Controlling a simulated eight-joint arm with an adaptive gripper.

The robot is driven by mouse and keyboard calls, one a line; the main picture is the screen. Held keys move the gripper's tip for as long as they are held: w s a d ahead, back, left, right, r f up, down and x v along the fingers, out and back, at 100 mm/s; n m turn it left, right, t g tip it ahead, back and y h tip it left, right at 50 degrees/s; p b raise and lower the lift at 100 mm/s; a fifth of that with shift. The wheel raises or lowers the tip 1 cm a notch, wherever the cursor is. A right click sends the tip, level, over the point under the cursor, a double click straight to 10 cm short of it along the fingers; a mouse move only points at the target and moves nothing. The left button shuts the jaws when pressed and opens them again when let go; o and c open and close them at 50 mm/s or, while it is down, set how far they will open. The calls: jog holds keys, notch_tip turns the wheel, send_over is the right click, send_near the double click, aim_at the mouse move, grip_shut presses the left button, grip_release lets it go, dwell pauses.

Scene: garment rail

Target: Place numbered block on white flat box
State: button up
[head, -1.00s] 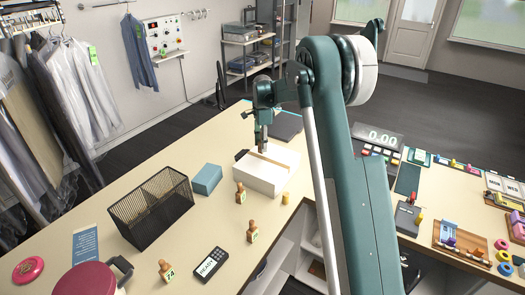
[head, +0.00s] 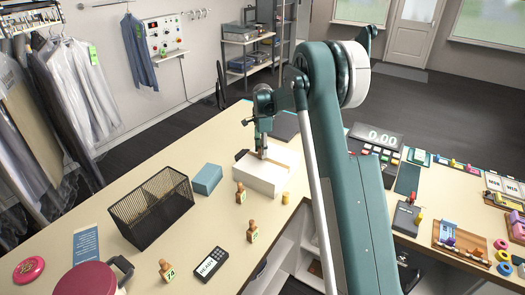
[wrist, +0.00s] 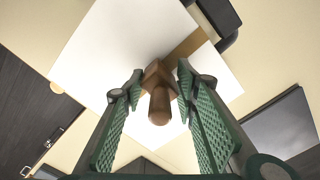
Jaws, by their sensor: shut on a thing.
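The white flat box (head: 262,181) lies on the counter right of the blue block, and its pale top fills much of the wrist view (wrist: 105,55). My gripper (head: 262,150) is over the box's far part. In the wrist view its green ridged fingers (wrist: 160,76) are shut on a brown wooden numbered block (wrist: 158,104) with a rounded handle. The block is over the box top; whether it touches cannot be told. Its number is hidden. Similar wooden blocks stand on the counter, one near the box (head: 240,193), one in front (head: 252,231), one further front (head: 166,271).
A black mesh basket (head: 152,207) and a teal block (head: 207,179) stand left of the box. A small yellow cylinder (head: 285,198) stands at its right. A dark flat tablet (head: 285,124) lies behind. A black card reader (head: 211,262) lies at the front.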

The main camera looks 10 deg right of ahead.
jog(key=shift+f, duration=0.2)
jog(key=o, duration=0.9)
jog(key=shift+r, duration=0.2)
notch_tip(320, 180, up, 12)
jog(key=shift+r+b, duration=0.1)
jog(key=shift+b, duration=0.25)
dwell(0.3)
